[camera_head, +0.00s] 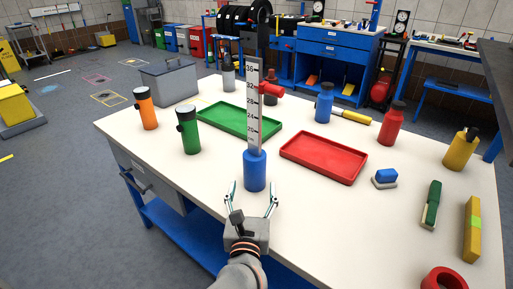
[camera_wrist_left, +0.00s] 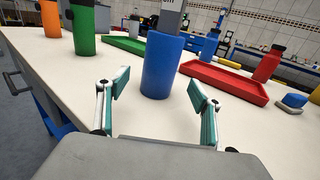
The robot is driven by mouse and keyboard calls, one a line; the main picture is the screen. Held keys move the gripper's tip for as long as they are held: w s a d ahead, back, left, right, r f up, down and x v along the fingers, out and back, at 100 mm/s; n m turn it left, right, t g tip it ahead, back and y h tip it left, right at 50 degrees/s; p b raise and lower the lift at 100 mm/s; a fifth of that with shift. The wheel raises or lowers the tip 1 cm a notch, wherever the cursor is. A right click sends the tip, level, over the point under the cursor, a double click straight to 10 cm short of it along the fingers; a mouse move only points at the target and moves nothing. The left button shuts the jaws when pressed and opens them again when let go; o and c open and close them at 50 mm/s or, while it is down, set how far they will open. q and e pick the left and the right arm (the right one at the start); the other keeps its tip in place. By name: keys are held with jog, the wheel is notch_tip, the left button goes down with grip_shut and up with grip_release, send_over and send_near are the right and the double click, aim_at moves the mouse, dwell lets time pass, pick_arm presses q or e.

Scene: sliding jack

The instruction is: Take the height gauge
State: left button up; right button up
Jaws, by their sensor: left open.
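The height gauge has a blue cylindrical base (camera_head: 255,170) and an upright grey scale (camera_head: 253,105) with printed numbers. It stands upright on the white-topped table (camera_head: 232,179) near the front edge. My left gripper (camera_head: 252,193) is open and empty, with its fingers just in front of the blue base. In the left wrist view, the blue base (camera_wrist_left: 162,66) stands beyond and between the open fingertips (camera_wrist_left: 158,78), apart from them. The top of the scale is cut off there. My right gripper is not in view.
A green tray (camera_head: 210,113) lies behind left and a red tray (camera_head: 345,168) to the right. A green bottle (camera_head: 189,138) and an orange bottle (camera_head: 148,112) stand left. Bare tabletop lies around the base.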

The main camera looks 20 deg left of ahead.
pick_arm(q)
jog(key=shift+w+f, duration=0.15)
jog(key=shift+w, duration=0.25)
jog(key=shift+w+a, duration=0.25)
jog(key=shift+w, duration=0.65)
jog(key=x, duration=0.5)
jog(key=shift+w+a, duration=0.1)
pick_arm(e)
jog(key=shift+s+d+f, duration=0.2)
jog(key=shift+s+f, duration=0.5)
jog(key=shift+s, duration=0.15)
pick_arm(q)
jog(key=c, duration=1.5)
